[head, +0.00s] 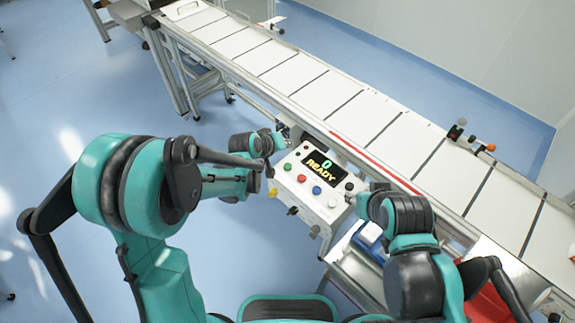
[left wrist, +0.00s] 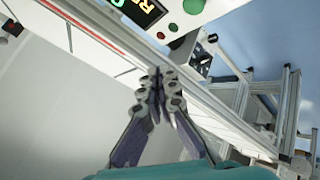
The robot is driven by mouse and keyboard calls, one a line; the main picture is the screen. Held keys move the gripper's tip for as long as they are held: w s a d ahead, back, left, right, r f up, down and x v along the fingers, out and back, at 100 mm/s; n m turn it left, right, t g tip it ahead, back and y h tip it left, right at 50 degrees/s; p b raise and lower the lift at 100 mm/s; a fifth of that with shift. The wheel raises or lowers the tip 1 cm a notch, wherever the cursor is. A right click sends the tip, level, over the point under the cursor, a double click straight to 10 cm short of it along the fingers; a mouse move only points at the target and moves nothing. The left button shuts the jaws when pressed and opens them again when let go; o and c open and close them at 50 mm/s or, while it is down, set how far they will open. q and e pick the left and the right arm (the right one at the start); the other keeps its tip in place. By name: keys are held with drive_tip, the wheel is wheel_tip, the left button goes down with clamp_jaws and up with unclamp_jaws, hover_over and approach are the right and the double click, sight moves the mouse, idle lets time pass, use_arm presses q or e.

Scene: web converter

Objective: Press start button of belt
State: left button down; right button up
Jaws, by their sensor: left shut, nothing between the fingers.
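The control box (head: 318,182) is white and hangs on the front side of the belt. Its dark display (head: 322,165) reads "0 READY". Below the display are a green button (head: 288,166), a red, a blue and a white one. My left gripper (head: 282,137) is at the box's upper left corner, by the belt frame. In the left wrist view its fingers (left wrist: 157,76) are closed together and empty, apart in the picture from the green button (left wrist: 193,6). My right arm is right of the box; its gripper's fingers cannot be made out.
The long white conveyor belt (head: 305,96) runs from upper left to lower right behind the box. A red strip (head: 375,161) lies along its near edge. Small black and orange knobs (head: 472,137) stand on the far side. The blue floor (head: 110,100) at left is largely free.

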sight(286, 167)
use_arm(q)
wheel_tip(286, 167, down, 8)
drive_tip(key=b, duration=0.6)
drive_tip(key=shift+f+b, duration=0.4)
idle(0.9)
drive_tip(key=shift+f+b, duration=0.35)
drive_tip(key=shift+b, duration=0.1)
